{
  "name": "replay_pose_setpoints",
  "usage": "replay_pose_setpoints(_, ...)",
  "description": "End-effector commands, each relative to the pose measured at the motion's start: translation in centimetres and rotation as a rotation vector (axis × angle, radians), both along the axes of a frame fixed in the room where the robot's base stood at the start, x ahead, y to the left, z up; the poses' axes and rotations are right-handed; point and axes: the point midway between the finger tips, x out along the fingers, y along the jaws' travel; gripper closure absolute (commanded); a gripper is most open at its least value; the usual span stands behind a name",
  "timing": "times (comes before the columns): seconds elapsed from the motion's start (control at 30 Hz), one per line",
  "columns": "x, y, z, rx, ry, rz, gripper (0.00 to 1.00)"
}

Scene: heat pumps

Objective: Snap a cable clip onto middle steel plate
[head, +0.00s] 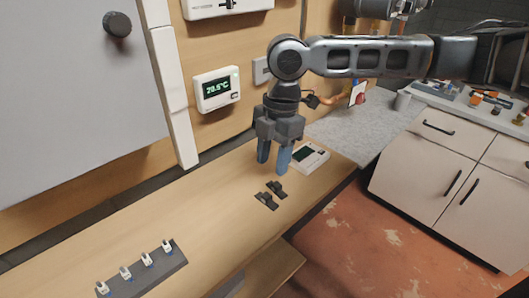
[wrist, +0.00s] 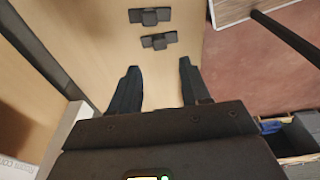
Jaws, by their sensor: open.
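Two small dark pieces, each with a raised middle, lie side by side on the wooden bench: a nearer one (head: 266,201) and a farther one (head: 277,188). They also show in the wrist view, one at the top (wrist: 150,16) and one below it (wrist: 159,41). I cannot tell whether they are cable clips or plates. A dark grey strip (head: 150,280) with several small white-and-blue pieces lies at the bench's lower left. My gripper (head: 273,164) points down above the bench, open and empty. In the wrist view, its fingers (wrist: 160,66) are apart, short of the dark pieces. No middle steel plate is clearly identifiable.
A white device with a dark screen (head: 308,157) lies on the bench beside my gripper. A thermostat (head: 217,89) is on the wall behind. White cabinets (head: 440,165) stand at the right. The bench between the strip and dark pieces is clear.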

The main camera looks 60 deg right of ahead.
Motion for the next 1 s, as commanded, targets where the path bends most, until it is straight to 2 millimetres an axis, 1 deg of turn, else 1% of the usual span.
replay_pose_setpoints(0.03,0.0,0.1,-0.6,0.000,0.000,0.001,0.53)
replay_pose_setpoints(0.17,0.1,0.3,-1.8,0.001,-0.001,0.000,0.53)
replay_pose_setpoints(0.43,0.2,0.8,-5.4,0.000,-0.002,0.002,0.53)
replay_pose_setpoints(0.63,0.3,1.2,-7.6,0.002,-0.003,0.001,0.53)
replay_pose_setpoints(0.8,0.4,1.3,-8.4,0.000,-0.003,0.001,0.53)
replay_pose_setpoints(1.0,0.4,1.3,-8.5,0.000,-0.003,0.001,0.53)
